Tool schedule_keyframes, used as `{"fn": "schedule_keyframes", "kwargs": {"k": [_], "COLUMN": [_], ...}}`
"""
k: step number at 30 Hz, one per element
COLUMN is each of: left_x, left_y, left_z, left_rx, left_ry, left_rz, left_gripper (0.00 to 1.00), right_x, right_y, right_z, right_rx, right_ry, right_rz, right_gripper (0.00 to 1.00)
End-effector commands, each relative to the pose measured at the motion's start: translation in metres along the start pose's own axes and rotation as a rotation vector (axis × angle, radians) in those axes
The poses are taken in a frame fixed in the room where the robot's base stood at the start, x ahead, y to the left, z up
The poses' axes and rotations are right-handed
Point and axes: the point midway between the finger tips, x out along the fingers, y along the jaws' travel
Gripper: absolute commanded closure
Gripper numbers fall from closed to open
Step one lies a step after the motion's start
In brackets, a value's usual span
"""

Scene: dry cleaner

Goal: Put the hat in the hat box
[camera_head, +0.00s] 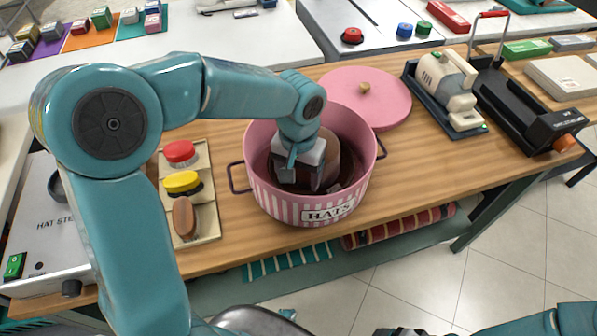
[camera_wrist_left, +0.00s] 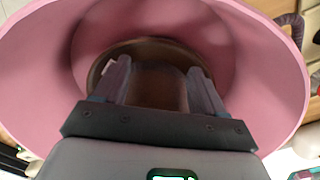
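The hat box (camera_head: 310,210) is a round pink tub with a striped side, a HATS label and two side handles. It stands open on the wooden counter. The brown hat (camera_head: 327,158) is inside it, largely hidden by my left gripper (camera_head: 307,180), which reaches down into the box. In the left wrist view, the pink wall (camera_wrist_left: 260,70) surrounds the hat (camera_wrist_left: 160,88). The two fingers of my left gripper (camera_wrist_left: 160,85) press on opposite sides of its crown. My right arm shows only in part at the bottom right; its finger state is unclear.
The pink lid (camera_head: 365,95) with a knob lies behind the box. A tray of brushes (camera_head: 205,215) is to the left, beside a grey hat steamer (camera_head: 45,225). A cream device (camera_head: 450,90) and a black stand (camera_head: 520,110) are to the right.

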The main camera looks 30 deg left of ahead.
Motion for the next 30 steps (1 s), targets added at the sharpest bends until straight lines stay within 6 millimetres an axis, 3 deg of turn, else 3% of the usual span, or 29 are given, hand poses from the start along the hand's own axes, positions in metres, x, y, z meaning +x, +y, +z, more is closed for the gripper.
{"fn": "schedule_keyframes", "kwargs": {"k": [7, 11, 24, 30], "left_x": [-0.001, -0.012, -0.122, -0.154], "left_y": [0.000, 0.000, 0.001, 0.000], "left_z": [0.000, -0.001, -0.001, 0.000], "left_rx": [0.000, 0.000, 0.000, 0.000], "left_ry": [0.000, 0.003, 0.004, 0.002], "left_rz": [0.000, 0.000, 0.002, 0.001], "left_gripper": [0.30, 0.30, 0.30, 0.30], "right_x": [0.000, -0.002, -0.018, -0.023], "right_y": [0.000, -0.001, -0.006, -0.008], "right_z": [0.000, 0.000, 0.000, 0.001], "right_rx": [0.000, 0.000, 0.000, 0.000], "right_ry": [0.000, 0.000, 0.000, 0.000], "right_rz": [0.000, 0.000, 0.000, 0.000], "right_gripper": [0.23, 0.23, 0.23, 0.23]}}
